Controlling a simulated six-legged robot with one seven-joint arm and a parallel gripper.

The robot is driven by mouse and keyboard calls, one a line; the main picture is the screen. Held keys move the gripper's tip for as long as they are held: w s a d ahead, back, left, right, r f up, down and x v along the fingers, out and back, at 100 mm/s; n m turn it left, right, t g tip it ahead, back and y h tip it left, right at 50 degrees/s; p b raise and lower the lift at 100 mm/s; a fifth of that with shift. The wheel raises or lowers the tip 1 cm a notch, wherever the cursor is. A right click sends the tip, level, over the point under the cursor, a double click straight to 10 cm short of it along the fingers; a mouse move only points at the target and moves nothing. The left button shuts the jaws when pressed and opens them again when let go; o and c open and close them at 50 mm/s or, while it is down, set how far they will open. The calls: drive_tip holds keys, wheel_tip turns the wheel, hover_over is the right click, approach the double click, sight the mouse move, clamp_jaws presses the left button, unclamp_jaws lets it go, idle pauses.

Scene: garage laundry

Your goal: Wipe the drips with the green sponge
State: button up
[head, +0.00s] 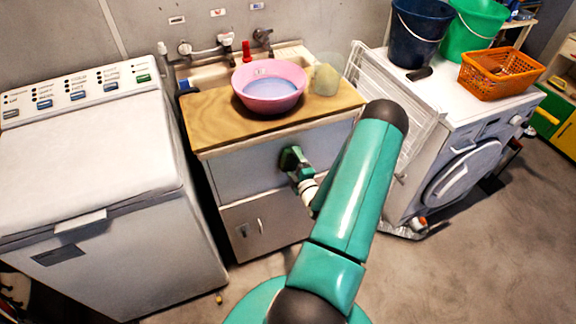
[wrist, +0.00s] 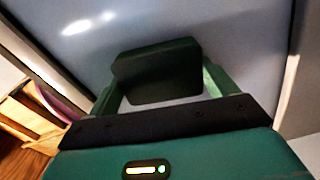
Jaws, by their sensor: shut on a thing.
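My gripper (head: 297,168) is in front of the sink cabinet's grey front panel (head: 243,168), below the wooden counter edge. In the wrist view my gripper (wrist: 160,88) is shut on the green sponge (wrist: 155,68), a dark green block between its fingers. The sponge faces the panel; I cannot tell whether it touches it. Bright spots on the panel at the wrist view's upper left look like reflections. I cannot make out any drips, and my arm and gripper hide part of the panel.
A pink basin (head: 270,86) with water and a clear jug (head: 327,78) stand on the wooden counter (head: 215,118). A white washer (head: 90,170) is left. A drying rack (head: 415,110) and front-loader (head: 465,165) are right, with buckets and an orange basket (head: 500,72) on top.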

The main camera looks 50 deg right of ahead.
sight(284, 165)
drive_tip(key=shift+s+d, duration=0.25)
drive_tip(key=shift+d, duration=0.1)
drive_tip(key=shift+w, duration=0.1)
drive_tip(key=shift+d, duration=0.1)
drive_tip(key=shift+w, duration=0.1)
drive_tip(key=shift+w+a, duration=0.35)
drive_tip(key=shift+a, duration=0.25)
drive_tip(key=shift+w+a, duration=0.3)
drive_tip(key=shift+a, duration=0.35)
drive_tip(key=shift+w+a, duration=0.35)
drive_tip(key=shift+a, duration=0.25)
drive_tip(key=shift+s, duration=0.1)
drive_tip(key=shift+v, duration=3)
drive_tip(key=shift+s, duration=0.1)
